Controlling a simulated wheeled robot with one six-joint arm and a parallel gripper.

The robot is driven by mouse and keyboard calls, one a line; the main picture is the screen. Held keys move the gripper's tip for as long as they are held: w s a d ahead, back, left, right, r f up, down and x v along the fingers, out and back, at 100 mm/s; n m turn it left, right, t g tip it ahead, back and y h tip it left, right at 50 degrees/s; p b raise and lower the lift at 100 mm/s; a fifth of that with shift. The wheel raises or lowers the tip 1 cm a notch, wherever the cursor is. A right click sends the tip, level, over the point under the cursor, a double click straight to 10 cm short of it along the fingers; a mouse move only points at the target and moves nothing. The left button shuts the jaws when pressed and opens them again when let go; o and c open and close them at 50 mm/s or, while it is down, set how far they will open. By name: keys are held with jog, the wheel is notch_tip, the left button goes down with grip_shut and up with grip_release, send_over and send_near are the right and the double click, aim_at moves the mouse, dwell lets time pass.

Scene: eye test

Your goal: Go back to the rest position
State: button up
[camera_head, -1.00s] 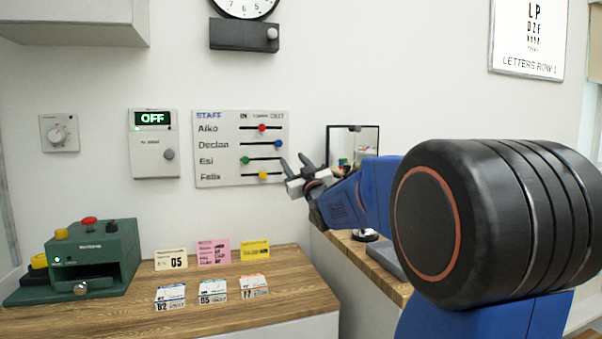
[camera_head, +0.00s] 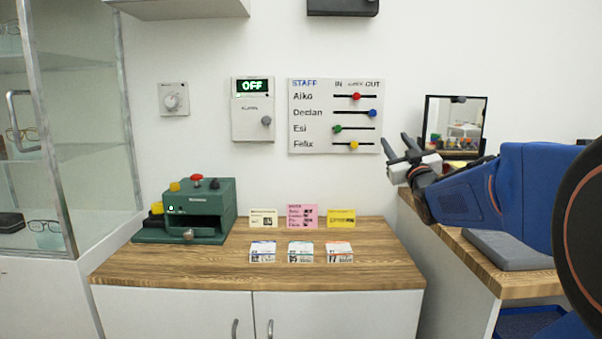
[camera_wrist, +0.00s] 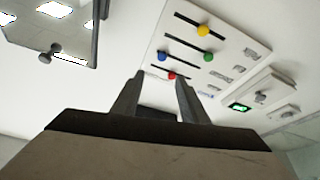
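My gripper (camera_head: 402,152) is raised in front of the wall, at the right of the staff board, on the end of my blue arm. Its two fingers stand apart with nothing visible between them, so it is open and empty. In the wrist view the gripper (camera_wrist: 160,85) also shows two separated dark fingers, pointing toward the wall. The staff board (camera_head: 333,116) has sliders with red, blue, green and yellow knobs. No contact between the fingers and the board can be made out.
A green machine (camera_head: 190,209) and several small cards stand on the wooden counter (camera_head: 255,270). A wall panel reading OFF (camera_head: 252,109) and a dial (camera_head: 174,99) hang above. A mirror (camera_head: 454,122) and grey pad (camera_head: 508,249) are at the right. A glass cabinet (camera_head: 75,120) stands left.

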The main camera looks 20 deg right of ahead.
jog(key=s+a+f+m+g+y, duration=0.1)
jog(key=s+a+f+g, duration=0.6)
jog(key=s+f, duration=0.5)
jog(key=s+a+f+m+g+y, duration=0.1)
jog(key=s+a+f+g, duration=0.5)
jog(key=s+a+f, duration=0.65)
jog(key=s+a+f+g+y, duration=0.1)
jog(key=s+f+g, duration=0.3)
jog(key=s+f, duration=0.6)
jog(key=shift+s+a+n+y, duration=0.4)
jog(key=shift+s+a, duration=0.05)
jog(key=shift+a, duration=0.05)
